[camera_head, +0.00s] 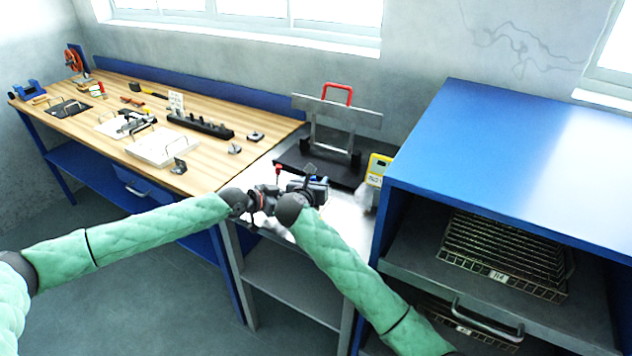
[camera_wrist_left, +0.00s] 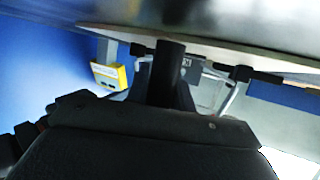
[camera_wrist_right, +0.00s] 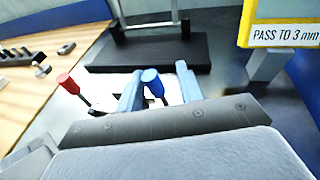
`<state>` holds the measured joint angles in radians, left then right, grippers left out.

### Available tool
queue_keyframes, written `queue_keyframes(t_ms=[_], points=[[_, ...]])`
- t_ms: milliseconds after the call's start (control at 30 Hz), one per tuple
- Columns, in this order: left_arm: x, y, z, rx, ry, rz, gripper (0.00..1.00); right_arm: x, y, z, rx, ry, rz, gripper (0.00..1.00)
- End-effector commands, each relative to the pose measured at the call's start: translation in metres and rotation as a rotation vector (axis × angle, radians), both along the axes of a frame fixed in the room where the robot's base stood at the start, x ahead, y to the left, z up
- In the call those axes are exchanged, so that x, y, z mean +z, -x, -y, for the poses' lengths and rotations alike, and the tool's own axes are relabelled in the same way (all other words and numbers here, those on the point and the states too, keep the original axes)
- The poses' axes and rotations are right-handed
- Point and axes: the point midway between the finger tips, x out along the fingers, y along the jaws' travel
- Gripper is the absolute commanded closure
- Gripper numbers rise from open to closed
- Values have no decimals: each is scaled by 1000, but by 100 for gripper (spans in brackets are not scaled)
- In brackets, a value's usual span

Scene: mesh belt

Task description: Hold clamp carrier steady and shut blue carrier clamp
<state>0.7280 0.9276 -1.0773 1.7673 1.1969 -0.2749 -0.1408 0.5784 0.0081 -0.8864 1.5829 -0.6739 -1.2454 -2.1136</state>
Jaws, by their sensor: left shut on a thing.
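In the right wrist view the blue clamp lever (camera_wrist_right: 151,78) stands tilted between the two fingers of my right gripper (camera_wrist_right: 158,88), which are apart. The red clamp lever (camera_wrist_right: 68,84) leans to the left, outside the fingers. It also shows in the head view (camera_head: 278,169). My right gripper (camera_head: 312,187) is over the steel bench. My left gripper (camera_head: 264,198) is low beside it, shut on the clamp carrier, which is mostly hidden by both grippers. In the left wrist view a dark post-like shape (camera_wrist_left: 168,75) blocks the grip.
A black base (camera_head: 318,163) with a metal frame and red handle (camera_head: 337,87) stands behind the grippers. A yellow gauge sign (camera_head: 377,170) reads "PASS TO 3 mm" in the right wrist view. A blue cabinet (camera_head: 500,130) with wire trays stands right. A wooden bench (camera_head: 110,85) holds tools left.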

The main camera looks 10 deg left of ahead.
Motion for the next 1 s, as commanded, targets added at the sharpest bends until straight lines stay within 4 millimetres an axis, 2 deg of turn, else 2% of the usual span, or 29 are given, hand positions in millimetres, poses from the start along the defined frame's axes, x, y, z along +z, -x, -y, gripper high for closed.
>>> queue_keyframes(t_ms=[167,400,600,800,1000], points=[[-1,0,0,0,-1,-1,100,6,24,-4,3,-2,0,63],[-1,0,0,0,-1,-1,100,17,69,-10,2,-1,-1,63],[-1,0,0,0,-1,-1,100,25,97,-13,1,-1,0,63],[-1,0,0,0,-1,-1,100,28,110,-15,0,0,-1,63],[-1,0,0,0,-1,-1,100,28,111,-15,0,1,-1,63]])
